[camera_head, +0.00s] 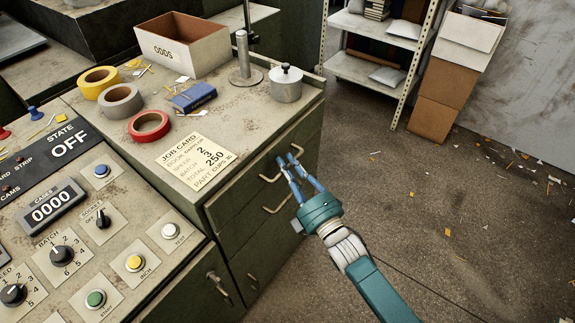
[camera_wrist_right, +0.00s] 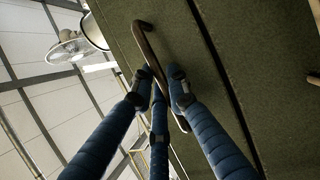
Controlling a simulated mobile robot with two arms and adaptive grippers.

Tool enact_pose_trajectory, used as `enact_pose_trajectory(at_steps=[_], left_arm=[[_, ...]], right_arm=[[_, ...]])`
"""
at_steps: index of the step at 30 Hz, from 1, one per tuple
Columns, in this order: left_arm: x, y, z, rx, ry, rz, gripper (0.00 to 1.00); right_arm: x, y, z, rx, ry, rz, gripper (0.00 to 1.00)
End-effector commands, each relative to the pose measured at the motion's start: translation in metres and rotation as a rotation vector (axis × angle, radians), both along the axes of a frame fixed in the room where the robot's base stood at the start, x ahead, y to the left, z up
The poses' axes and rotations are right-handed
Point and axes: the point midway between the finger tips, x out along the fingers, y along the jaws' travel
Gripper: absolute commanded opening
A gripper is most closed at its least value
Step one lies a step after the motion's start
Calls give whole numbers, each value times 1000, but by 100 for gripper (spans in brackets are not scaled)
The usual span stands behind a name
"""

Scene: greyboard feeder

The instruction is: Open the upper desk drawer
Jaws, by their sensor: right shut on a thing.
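The desk (camera_head: 235,120) has a green front with drawers on its right side. The upper drawer (camera_head: 235,198) looks flush with the front. Its bar handle (camera_head: 268,179) is partly hidden behind my right gripper (camera_head: 288,161). In the right wrist view, the handle (camera_wrist_right: 148,55) runs down between the blue fingers of my right gripper (camera_wrist_right: 160,80), which are shut on it. The second drawer's handle (camera_head: 278,204) is just below and free. My left gripper is not in view.
A metal pot (camera_head: 286,84), a job card (camera_head: 200,161), tape rolls (camera_head: 149,125) and an odds box (camera_head: 182,45) are on the desktop. A control panel (camera_head: 130,220) is at the left. The floor (camera_head: 430,220) right of the desk is open, with scattered scraps.

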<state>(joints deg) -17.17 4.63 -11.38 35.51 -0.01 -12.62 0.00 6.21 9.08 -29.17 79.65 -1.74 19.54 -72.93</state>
Motion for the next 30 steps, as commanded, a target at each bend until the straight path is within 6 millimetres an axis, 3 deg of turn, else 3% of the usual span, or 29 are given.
enact_pose_trajectory(at_steps=[8,18,30], left_arm=[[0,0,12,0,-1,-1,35],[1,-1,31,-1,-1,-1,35],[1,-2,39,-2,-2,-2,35]], right_arm=[[-21,-27,-1,-5,5,0,0],[-74,-98,-2,-5,8,2,0],[-137,-185,-4,-5,10,2,0]])
